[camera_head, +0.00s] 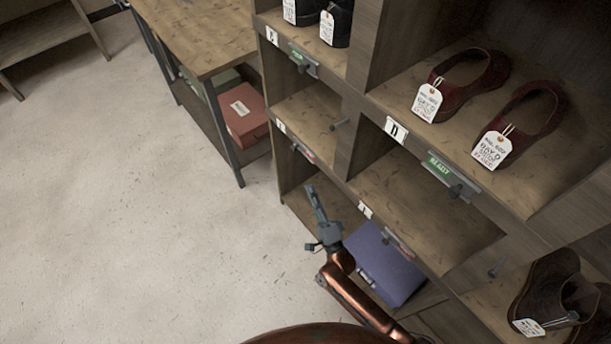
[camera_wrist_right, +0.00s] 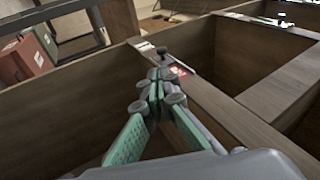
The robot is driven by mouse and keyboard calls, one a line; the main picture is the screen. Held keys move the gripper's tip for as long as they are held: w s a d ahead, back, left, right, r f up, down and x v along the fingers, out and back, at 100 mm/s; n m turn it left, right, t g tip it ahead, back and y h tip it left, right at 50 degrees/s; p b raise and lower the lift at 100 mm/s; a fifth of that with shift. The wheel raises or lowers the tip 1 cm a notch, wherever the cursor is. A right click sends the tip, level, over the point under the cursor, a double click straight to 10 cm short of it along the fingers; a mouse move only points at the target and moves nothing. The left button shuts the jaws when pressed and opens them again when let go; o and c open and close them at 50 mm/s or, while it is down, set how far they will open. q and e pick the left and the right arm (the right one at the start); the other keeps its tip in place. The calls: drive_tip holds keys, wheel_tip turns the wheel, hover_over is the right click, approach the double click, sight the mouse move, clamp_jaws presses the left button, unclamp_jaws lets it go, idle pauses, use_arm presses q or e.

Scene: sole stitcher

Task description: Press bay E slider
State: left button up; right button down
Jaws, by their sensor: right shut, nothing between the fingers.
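A wooden rack stands at right with lettered bays. The D label (camera_head: 397,129) is readable. In the row below, the left bay, which I take as bay E, carries a small white label (camera_head: 281,127) too small to read, and a slider with a red plate (camera_head: 303,153) on its front edge. My right gripper (camera_head: 312,192) is shut and empty, below and in front of that slider in the head view. In the right wrist view the closed fingertips (camera_wrist_right: 157,84) point at a dark knob (camera_wrist_right: 163,53) beside a red plate (camera_wrist_right: 178,69); contact cannot be told. My left gripper is not in view.
Bay D has a green slider plate (camera_head: 440,166) and tagged dark red shoes (camera_head: 470,80). Another red slider (camera_head: 397,243) is at the lower right bay, above a blue box (camera_head: 385,264). A table (camera_head: 200,35) with a red box (camera_head: 240,112) below stands left; the floor is open.

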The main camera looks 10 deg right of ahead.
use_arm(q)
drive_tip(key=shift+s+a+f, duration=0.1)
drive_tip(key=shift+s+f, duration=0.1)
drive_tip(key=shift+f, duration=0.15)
use_arm(e)
drive_tip(key=shift+v, duration=1.2)
